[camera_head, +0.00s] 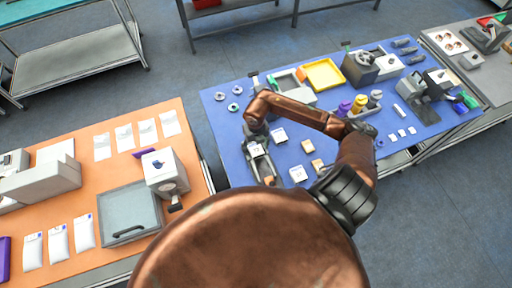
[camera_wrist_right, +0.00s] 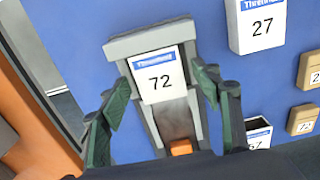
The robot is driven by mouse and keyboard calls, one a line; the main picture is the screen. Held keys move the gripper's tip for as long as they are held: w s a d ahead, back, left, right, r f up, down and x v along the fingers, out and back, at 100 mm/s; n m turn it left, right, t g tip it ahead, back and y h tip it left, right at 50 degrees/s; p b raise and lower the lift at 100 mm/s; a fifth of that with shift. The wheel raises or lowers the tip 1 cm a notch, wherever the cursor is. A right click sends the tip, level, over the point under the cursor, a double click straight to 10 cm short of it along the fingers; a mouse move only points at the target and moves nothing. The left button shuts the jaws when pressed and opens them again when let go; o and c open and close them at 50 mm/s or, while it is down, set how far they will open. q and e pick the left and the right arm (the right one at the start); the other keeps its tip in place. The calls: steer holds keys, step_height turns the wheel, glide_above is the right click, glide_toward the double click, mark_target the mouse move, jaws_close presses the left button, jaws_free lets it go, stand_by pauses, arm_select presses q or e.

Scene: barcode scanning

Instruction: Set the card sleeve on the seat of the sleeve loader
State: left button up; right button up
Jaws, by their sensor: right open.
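A white card sleeve with a blue header and the number 72 (camera_wrist_right: 161,78) lies on a grey holder (camera_wrist_right: 119,46), which looks like the sleeve loader, between its rails and below its raised end bar. An orange block (camera_wrist_right: 180,147) sits at the holder's near end. My right gripper (camera_wrist_right: 163,86) is open, with one dark green finger on each side of the sleeve. Gaps show between the fingers and the sleeve. In the head view the sleeve (camera_head: 256,149) is small beneath my right arm, on the blue table (camera_head: 224,150). My left gripper is not in view.
A white piece marked 27 (camera_wrist_right: 262,24) and smaller tan pieces (camera_wrist_right: 302,119) lie to the right of the holder. A yellow tray (camera_head: 323,74) and grey machines stand farther back. The orange table (camera_head: 115,180) adjoins at the left, across a narrow gap.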

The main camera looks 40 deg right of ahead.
mark_target(256, 149)
step_height(256, 149, up, 12)
steer(key=b, duration=0.2)
steer(key=shift+f+b, duration=0.15)
steer(key=shift+b, duration=0.15)
